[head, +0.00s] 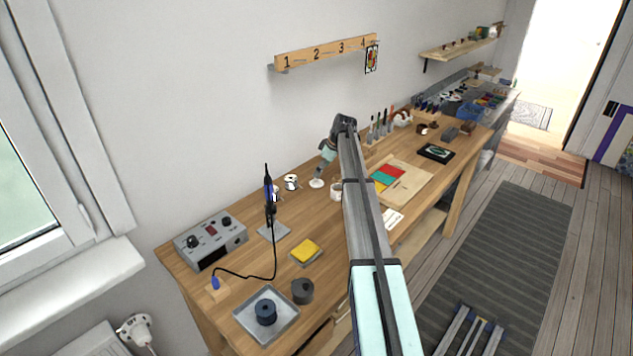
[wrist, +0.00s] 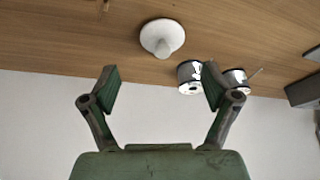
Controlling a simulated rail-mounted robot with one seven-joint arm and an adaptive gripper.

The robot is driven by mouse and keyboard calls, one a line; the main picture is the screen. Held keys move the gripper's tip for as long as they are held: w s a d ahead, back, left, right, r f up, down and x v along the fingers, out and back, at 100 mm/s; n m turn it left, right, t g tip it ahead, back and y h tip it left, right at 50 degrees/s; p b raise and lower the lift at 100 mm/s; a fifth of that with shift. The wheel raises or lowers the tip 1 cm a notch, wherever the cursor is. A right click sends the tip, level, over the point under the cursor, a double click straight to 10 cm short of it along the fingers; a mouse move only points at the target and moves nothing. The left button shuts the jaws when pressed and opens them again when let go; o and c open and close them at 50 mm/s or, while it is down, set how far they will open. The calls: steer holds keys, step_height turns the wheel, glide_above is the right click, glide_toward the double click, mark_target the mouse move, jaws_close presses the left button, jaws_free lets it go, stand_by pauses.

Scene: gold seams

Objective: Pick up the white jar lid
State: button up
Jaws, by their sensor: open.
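The white jar lid (wrist: 162,37) is a round disc with a knob in its middle. It lies on the wooden bench, knob up. In the head view the lid (head: 316,184) is near the back wall, just below my gripper (head: 320,172). In the wrist view my gripper (wrist: 162,78) is open and empty, its fingers spread wide. The lid shows beyond the fingertips, about centred between them, and nothing touches it. Part of the arm blocks the bench to the right of it in the head view.
A white mug (head: 336,191) stands right of the lid in the head view. A soldering iron in its stand (head: 269,195) is to the left. The wall is close behind.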

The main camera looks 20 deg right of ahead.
mark_target(317, 181)
steer(key=shift+p+x, duration=1.4)
steer(key=shift+x, duration=1.55)
steer(key=shift+s+a, duration=0.15)
steer(key=c, duration=1)
